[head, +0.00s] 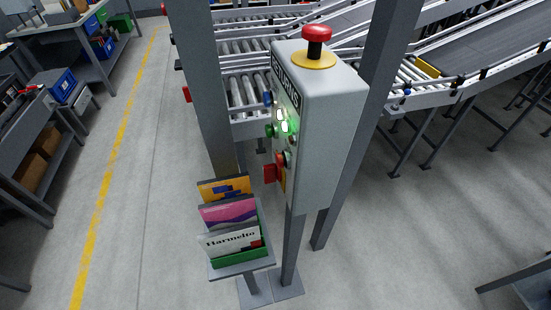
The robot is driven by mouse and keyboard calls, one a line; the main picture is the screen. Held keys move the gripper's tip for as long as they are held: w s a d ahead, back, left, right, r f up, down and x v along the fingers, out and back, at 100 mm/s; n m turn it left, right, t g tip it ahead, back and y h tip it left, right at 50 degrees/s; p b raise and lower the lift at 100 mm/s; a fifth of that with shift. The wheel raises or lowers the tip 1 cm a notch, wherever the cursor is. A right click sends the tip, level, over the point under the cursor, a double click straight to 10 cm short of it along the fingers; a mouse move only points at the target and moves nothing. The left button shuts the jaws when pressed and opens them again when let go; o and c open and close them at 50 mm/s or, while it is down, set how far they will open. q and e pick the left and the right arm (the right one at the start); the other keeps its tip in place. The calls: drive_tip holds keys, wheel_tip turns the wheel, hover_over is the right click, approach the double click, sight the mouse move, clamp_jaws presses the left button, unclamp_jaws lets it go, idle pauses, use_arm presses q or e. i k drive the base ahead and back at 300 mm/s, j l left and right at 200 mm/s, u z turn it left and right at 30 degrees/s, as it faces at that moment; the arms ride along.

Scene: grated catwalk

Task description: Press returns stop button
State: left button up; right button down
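A grey control box labelled "RETURNS" (318,100) stands on a post, turned so its panel faces left and is seen at a sharp angle. A red mushroom button (317,33) on a yellow round base sits on top of the box. The panel carries a blue button (268,98), a green button (270,130), lit green-white lamps (283,121) and a red button (271,173) low down. Which red one is the stop button, I cannot tell for sure. Neither of my grippers is in view.
A small stand (243,268) with several booklets is below left of the box. Grey uprights (207,90) flank the box. Roller conveyors (240,90) run behind. Workbenches (40,150) line the left. Open floor (150,230) lies left, by a yellow line.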

sight(281, 160)
drive_tip(key=k+j, duration=0.1)
drive_tip(key=j, duration=0.3)
drive_tip(key=k+j, duration=0.1)
drive_tip(key=j, duration=0.35)
drive_tip(key=k+j, duration=0.1)
drive_tip(key=j, duration=0.3)
drive_tip(key=k+j, duration=0.1)
drive_tip(key=j, duration=0.35)
drive_tip(key=k+j, duration=0.1)
drive_tip(key=j, duration=0.3)
drive_tip(key=k+j, duration=0.1)
drive_tip(key=j, duration=0.35)
drive_tip(key=k+j, duration=0.1)
drive_tip(key=j, duration=0.3)
drive_tip(key=i+j+z, duration=0.05)
